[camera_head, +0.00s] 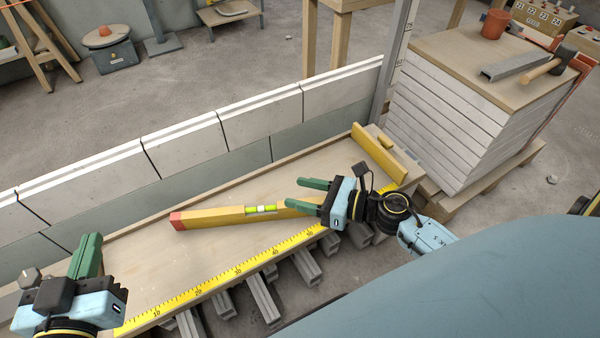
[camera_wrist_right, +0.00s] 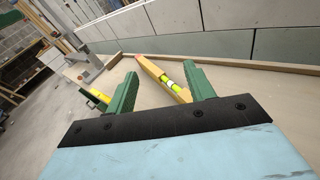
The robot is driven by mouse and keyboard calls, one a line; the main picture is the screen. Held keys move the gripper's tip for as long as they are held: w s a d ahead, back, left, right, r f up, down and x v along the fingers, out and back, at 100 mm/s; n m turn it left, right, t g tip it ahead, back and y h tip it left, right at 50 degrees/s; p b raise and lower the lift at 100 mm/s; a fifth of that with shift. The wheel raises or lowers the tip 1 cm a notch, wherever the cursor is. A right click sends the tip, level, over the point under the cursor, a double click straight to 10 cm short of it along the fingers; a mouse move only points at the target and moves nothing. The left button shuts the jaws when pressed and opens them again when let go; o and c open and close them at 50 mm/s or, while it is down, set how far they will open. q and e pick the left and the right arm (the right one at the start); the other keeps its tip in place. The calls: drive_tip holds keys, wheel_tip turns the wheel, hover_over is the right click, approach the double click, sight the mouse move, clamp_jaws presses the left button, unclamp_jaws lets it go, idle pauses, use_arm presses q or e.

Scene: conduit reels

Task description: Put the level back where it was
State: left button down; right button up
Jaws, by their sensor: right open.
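The level (camera_head: 225,216) is a long yellow bar with a red end cap and a bright green vial. It lies flat on the wooden bench top (camera_head: 150,255), its red end to the left. My right gripper (camera_head: 294,193) is open over the level's right part, which it partly hides. In the right wrist view the level (camera_wrist_right: 160,76) shows between the two green fingers, close to the right-hand one; I cannot tell whether they touch. My left gripper (camera_head: 88,254) is over the bench's left end; its fingers overlap in view, so its opening is unclear.
A yellow ruler (camera_head: 240,268) runs along the bench's front edge. A low white and grey block wall (camera_head: 190,145) stands behind it. A yellow bar (camera_head: 378,152) lies across the bench's right end. Right of that, a stack of boards (camera_head: 445,115) carries a hammer (camera_head: 550,65) and a red cup (camera_head: 494,24).

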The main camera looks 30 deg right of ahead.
wheel_tip(320, 180, up, 12)
drive_tip(key=a+m+t+h, duration=0.2)
drive_tip(key=m+t+h, duration=0.4)
drive_tip(key=m, duration=1.4)
drive_tip(key=s+a+r+m+g, duration=0.1)
drive_tip(key=s+a+r+m, duration=0.1)
drive_tip(key=m, duration=0.7)
drive_tip(key=s+a+r+m+g, duration=0.1)
drive_tip(key=s+m, duration=0.1)
drive_tip(key=m, duration=0.8)
drive_tip(key=shift+a+r+m+h, duration=0.3)
drive_tip(key=shift+a+r, duration=0.05)
drive_tip(key=shift+r, duration=0.05)
